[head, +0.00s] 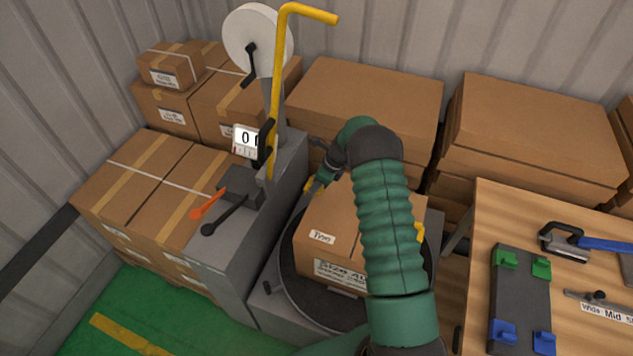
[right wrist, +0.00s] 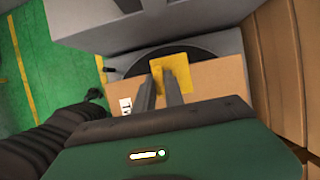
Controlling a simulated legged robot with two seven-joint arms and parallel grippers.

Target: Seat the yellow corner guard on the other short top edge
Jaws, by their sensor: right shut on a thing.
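A carton (head: 330,215) with a white label sits on a dark round turntable (head: 292,280); the carton also shows in the right wrist view (right wrist: 225,92). My right gripper (head: 318,184) is shut on a yellow corner guard (right wrist: 178,70) at the carton's far left end. In the head view only a small yellow bit of this guard (head: 308,188) shows. In the right wrist view the guard lies over the carton's edge; I cannot tell if it touches. Another yellow guard (head: 419,232) is at the carton's right end, partly hidden by my right arm. My left gripper is out of view.
A grey machine with a yellow handle (head: 274,100), a white film roll (head: 257,40) and an orange lever (head: 207,205) stands left of the turntable. Stacked cartons (head: 365,105) line the back. A wooden table (head: 480,230) at right holds a clamp tool (head: 565,240) and a dark rack (head: 520,300).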

